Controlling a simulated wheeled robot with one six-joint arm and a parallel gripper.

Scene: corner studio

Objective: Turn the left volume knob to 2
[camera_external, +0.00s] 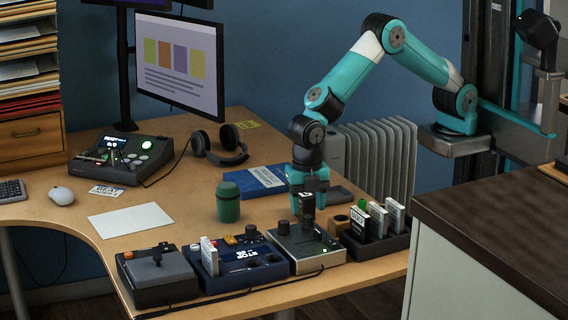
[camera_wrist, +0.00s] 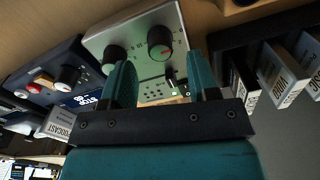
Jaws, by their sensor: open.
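The silver box (camera_external: 303,262) stands near the front edge of the desk, and it fills the upper middle of the wrist view (camera_wrist: 147,22). Its left knob (camera_external: 283,228) is black and round; in the wrist view this knob (camera_wrist: 115,54) is partly covered by my left finger. Its right knob (camera_wrist: 160,42) has a red mark and lies ahead of the gap between my fingers. The knob's set number is too small to read. My gripper (camera_external: 309,197) is open and empty, pointing down over the box; both fingers (camera_wrist: 161,72) show in the wrist view.
A blue box (camera_external: 245,268) with knobs and a white cartridge stands close on the left. A dark rack (camera_external: 378,250) of white cartridges stands close on the right. A green jar (camera_external: 228,203) and a blue book (camera_external: 256,181) lie behind.

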